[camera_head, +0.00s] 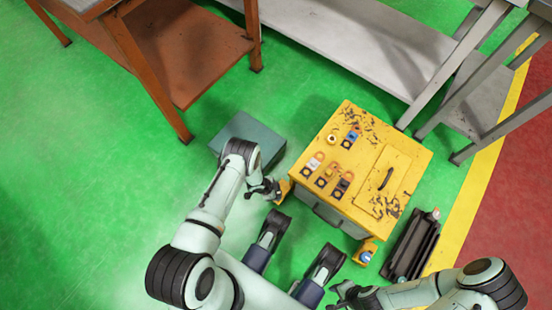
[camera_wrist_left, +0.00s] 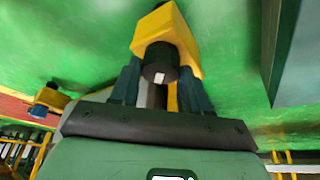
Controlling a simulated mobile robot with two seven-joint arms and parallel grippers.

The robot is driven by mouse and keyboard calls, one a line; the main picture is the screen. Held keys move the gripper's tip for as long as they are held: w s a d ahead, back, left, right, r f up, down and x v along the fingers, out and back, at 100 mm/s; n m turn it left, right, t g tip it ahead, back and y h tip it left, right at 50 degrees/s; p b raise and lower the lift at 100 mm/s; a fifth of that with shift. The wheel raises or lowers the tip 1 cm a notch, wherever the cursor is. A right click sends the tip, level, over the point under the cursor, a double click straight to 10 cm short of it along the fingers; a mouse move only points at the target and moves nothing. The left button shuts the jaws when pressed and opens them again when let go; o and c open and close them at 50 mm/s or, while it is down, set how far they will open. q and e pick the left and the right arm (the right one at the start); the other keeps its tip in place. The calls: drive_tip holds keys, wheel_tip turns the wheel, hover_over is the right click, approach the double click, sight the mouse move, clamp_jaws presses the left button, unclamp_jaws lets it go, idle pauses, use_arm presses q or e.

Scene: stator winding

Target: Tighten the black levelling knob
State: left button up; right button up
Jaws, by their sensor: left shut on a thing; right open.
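The black levelling knob (camera_wrist_left: 160,63) with a white mark shows in the left wrist view, against a yellow bracket (camera_wrist_left: 172,25). My left gripper (camera_wrist_left: 160,78) has a finger on each side of the knob and is shut on it. In the head view my left gripper (camera_head: 271,188) is at the yellow bracket (camera_head: 283,190) on the left side of the yellow-topped machine (camera_head: 335,135); the knob is hard to make out there. My right gripper (camera_head: 340,293) is at the bottom of the head view, open and apart from the machine, its fingertips partly unclear.
A second yellow bracket (camera_head: 368,247) with a blue knob (camera_head: 365,257) is at the machine's front corner. A dark grey-green box (camera_head: 235,127) stands left of the machine. A black unit (camera_head: 411,247) lies at the right. Green floor is free on the left.

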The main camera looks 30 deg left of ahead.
use_arm(q)
drive_tip(key=m, duration=0.2)
drive_tip(key=m+g+h, duration=0.1)
drive_tip(key=shift+w+r+m, duration=0.1)
drive_tip(key=shift+w+m, duration=0.2)
drive_tip(key=shift+m, duration=0.1)
drive_tip(key=m+g, duration=0.1)
drive_tip(key=m, duration=0.3)
drive_tip(key=shift+g, duration=0.4)
drive_tip(key=shift+w+m, duration=0.1)
drive_tip(key=shift+m, duration=0.2)
drive_tip(key=o, duration=1.1)
drive_tip(key=shift+c, duration=0.2)
drive_tip(key=p+v, duration=0.4)
drive_tip(key=v, duration=0.9)
drive_tip(key=shift+a, duration=0.25)
use_arm(e)
drive_tip(key=w+a+r+t, duration=0.1)
drive_tip(key=w+r, duration=0.3)
drive_tip(key=w, duration=0.4)
drive_tip(key=shift+r+n+t, duration=0.3)
drive_tip(key=shift+r+t, duration=0.1)
drive_tip(key=shift+t, duration=0.5)
use_arm(q)
drive_tip(key=shift+r, duration=0.2)
use_arm(e)
drive_tip(key=shift+s, duration=0.1)
